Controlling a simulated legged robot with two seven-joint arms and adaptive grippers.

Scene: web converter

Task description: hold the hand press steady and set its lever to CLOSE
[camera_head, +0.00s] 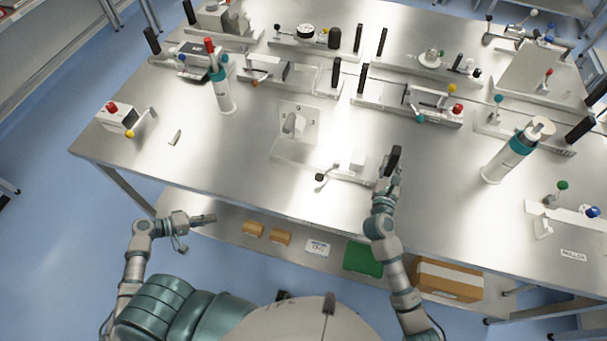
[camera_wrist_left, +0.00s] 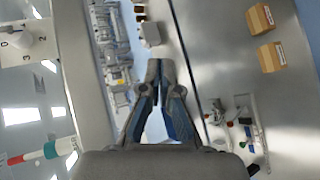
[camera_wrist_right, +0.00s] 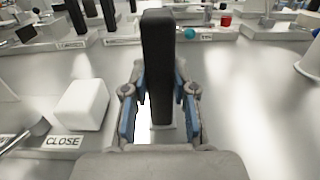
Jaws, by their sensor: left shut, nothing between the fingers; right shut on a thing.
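The hand press (camera_head: 305,155) is a low pale metal base near the table's front edge, with a white block (camera_head: 357,160) on it. Its small lever has a black knob (camera_head: 320,177) at the front left. A CLOSE label (camera_wrist_right: 62,141) shows beside the white block in the right wrist view; the lever is partly cut off at that view's left edge. My right gripper (camera_head: 388,170) is shut on the upright black handle (camera_wrist_right: 158,45) at the press's right end. My left gripper (camera_head: 208,218) is shut and empty, in front of the table edge, apart from the press.
A numbered dial plate (camera_head: 310,124) with a white knob stands just behind the press. A white-and-teal bottle (camera_head: 221,95) and a larger canister (camera_head: 505,160) stand to either side. Several fixtures fill the back. Boxes (camera_head: 253,229) and a green bin (camera_head: 363,259) sit on the lower shelf.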

